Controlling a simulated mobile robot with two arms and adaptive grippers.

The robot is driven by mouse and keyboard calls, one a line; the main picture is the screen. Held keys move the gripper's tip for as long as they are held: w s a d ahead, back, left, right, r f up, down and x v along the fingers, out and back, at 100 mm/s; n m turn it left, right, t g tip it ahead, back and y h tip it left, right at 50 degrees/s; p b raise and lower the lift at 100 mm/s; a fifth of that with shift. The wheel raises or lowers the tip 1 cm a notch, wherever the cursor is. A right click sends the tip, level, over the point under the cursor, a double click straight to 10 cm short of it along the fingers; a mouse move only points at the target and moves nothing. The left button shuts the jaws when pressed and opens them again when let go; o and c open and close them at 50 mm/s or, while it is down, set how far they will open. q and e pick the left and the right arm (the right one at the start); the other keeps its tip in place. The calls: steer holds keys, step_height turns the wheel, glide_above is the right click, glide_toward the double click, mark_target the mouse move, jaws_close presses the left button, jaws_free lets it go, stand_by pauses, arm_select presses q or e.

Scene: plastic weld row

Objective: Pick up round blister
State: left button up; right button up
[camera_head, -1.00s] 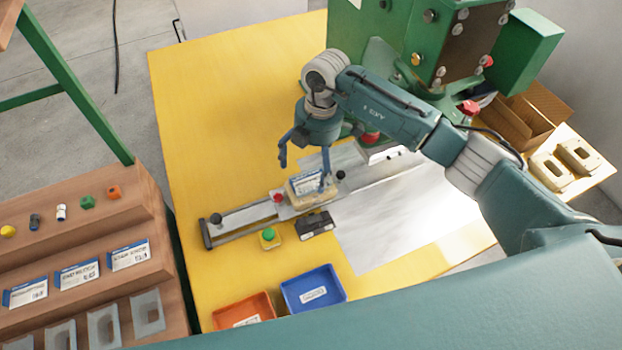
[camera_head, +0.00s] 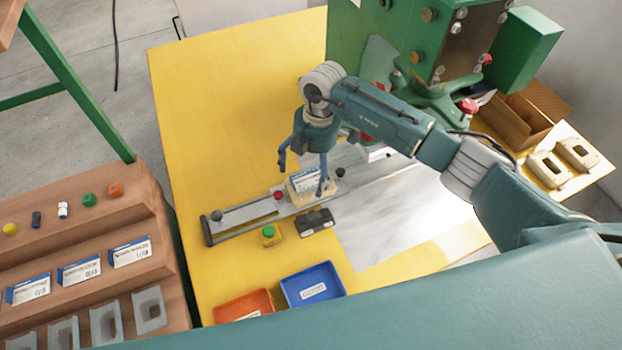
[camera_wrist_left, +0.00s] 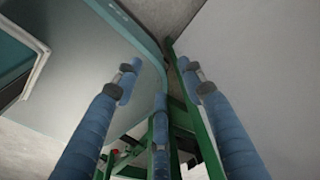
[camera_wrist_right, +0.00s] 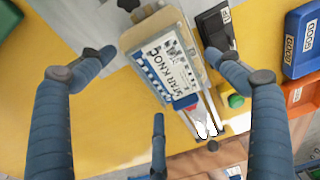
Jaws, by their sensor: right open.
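Clear plastic blisters (camera_head: 150,309) stand in the lowest row of the wooden rack at the lower left. I cannot tell which one is round. My right gripper (camera_head: 302,170) is open above a cream die (camera_head: 311,189) on the slide. A white "STAR KNOB" card (camera_wrist_right: 165,57) lies on that die, between the spread fingers in the right wrist view; I cannot tell whether a finger touches it. Any blister under the card is hidden. My left gripper (camera_wrist_left: 158,82) shows only in its wrist view, with fingers apart and nothing between them, away from the rack.
A blue bin (camera_head: 331,272) and an orange bin (camera_head: 228,308) sit at the table's front. A green button (camera_head: 268,231) and a black box (camera_head: 314,222) stand beside the slide. A green press (camera_head: 400,60) rises behind. The yellow table (camera_head: 215,120) is clear at left.

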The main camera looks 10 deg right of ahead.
steer(key=c, duration=1.2)
steer(key=shift+o, duration=0.2)
steer(key=shift+r, duration=0.45)
step_height(320, 180, up, 25)
steer(key=shift+f, duration=0.15)
